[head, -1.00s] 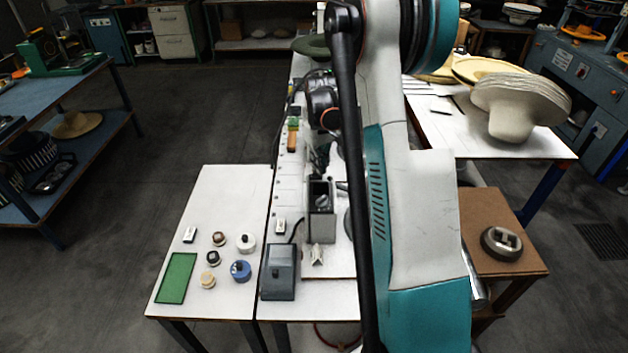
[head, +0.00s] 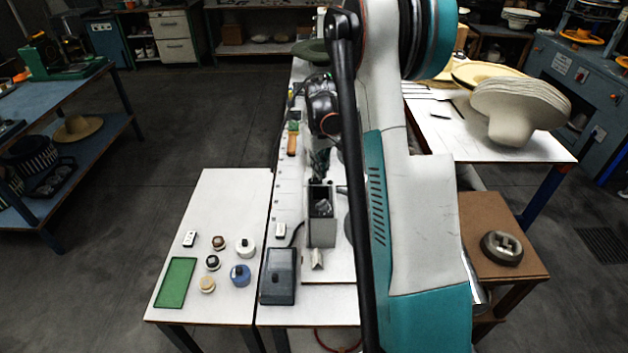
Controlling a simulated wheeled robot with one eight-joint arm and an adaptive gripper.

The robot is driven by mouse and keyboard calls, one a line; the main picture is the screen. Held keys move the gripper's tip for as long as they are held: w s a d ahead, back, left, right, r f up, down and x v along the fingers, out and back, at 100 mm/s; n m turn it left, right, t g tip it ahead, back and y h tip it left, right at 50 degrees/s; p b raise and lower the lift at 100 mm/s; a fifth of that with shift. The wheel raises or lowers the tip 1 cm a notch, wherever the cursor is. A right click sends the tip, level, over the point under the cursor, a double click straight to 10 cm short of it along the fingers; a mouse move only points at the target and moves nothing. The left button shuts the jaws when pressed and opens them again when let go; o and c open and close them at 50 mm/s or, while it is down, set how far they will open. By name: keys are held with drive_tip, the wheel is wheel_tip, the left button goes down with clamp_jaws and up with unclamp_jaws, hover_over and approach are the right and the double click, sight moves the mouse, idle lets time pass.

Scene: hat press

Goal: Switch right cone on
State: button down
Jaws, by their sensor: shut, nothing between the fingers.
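My gripper (head: 320,172) is small and dark in the head view, pointing down just behind a grey open-topped box (head: 321,230) on the white bench. Its fingers look together, with nothing seen between them. I cannot tell whether it touches the box. My own arm covers much of the bench to the right of it. I cannot make out the right cone or its switch; they may be hidden behind my arm or too small to tell.
A dark grey lidded box (head: 279,276) stands at the bench's front. A white side table (head: 215,190) holds a green mat (head: 177,283) and several small round pots. Stacked pale hats (head: 520,105) lie on the right table. A brown stand (head: 490,215) is at right.

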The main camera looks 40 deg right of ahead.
drive_tip(key=shift+f+b, duration=0.85)
drive_tip(key=shift+f, duration=0.25)
idle(1.0)
drive_tip(key=shift+r, duration=0.15)
drive_tip(key=shift+r+p, duration=1.85)
drive_tip(key=shift+r, duration=1.55)
